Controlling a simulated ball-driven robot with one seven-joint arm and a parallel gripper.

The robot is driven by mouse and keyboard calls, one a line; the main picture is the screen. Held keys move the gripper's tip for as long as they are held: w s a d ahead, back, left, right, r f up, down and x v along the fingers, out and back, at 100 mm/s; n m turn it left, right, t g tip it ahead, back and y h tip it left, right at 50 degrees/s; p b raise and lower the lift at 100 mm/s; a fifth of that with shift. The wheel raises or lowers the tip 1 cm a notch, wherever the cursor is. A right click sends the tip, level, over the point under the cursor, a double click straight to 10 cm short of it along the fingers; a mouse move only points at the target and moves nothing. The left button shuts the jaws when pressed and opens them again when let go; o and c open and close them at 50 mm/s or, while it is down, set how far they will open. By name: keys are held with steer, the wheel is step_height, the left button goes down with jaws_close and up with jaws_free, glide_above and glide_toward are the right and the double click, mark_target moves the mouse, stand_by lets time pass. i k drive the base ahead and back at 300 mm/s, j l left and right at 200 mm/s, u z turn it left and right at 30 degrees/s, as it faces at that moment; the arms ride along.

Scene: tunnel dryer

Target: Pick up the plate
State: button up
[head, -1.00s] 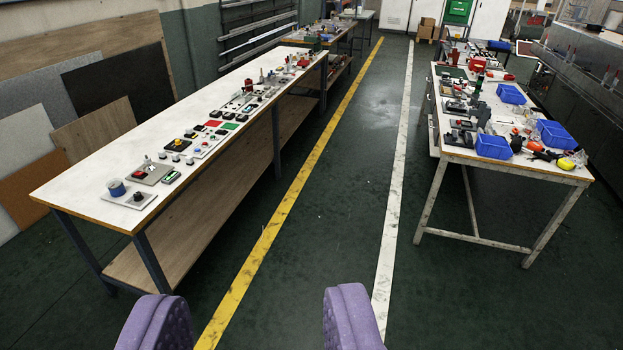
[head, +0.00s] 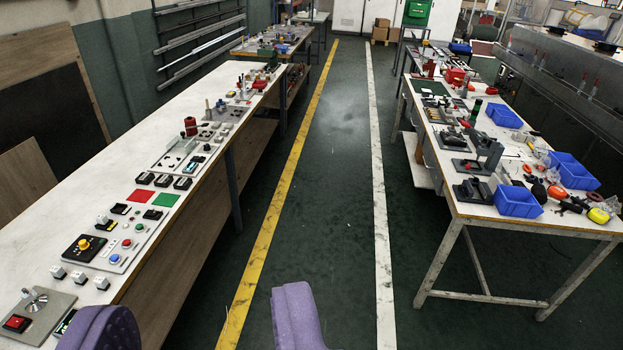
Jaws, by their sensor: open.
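My gripper (head: 198,325) shows as two purple padded fingers at the bottom edge, wide apart with nothing between them. I cannot tell which one is the plate meant. My gripper is apart from all of them, with its left finger near the bench's front edge and its right finger over the floor.
The left bench also holds several switches, buttons and a red spool (head: 190,126). A right table (head: 470,190) carries blue bins (head: 517,202), tools and black devices. Between them is a clear dark green floor aisle with a yellow line (head: 283,190) and a white line (head: 378,190).

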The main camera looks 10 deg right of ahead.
mark_target(505, 179)
steer(key=i+j+z, duration=0.1)
steer(key=i+z, duration=0.3)
steer(key=i+j+z, duration=0.25)
steer(key=z, duration=0.2)
steer(key=i+j+z, duration=0.65)
steer(key=j+z, duration=0.15)
steer(key=i+j+z, duration=0.15)
steer(key=j, duration=0.15)
steer(key=i+j+z, duration=0.2)
steer(key=j, duration=0.15)
steer(key=j+z, duration=0.15)
steer(key=j, duration=0.15)
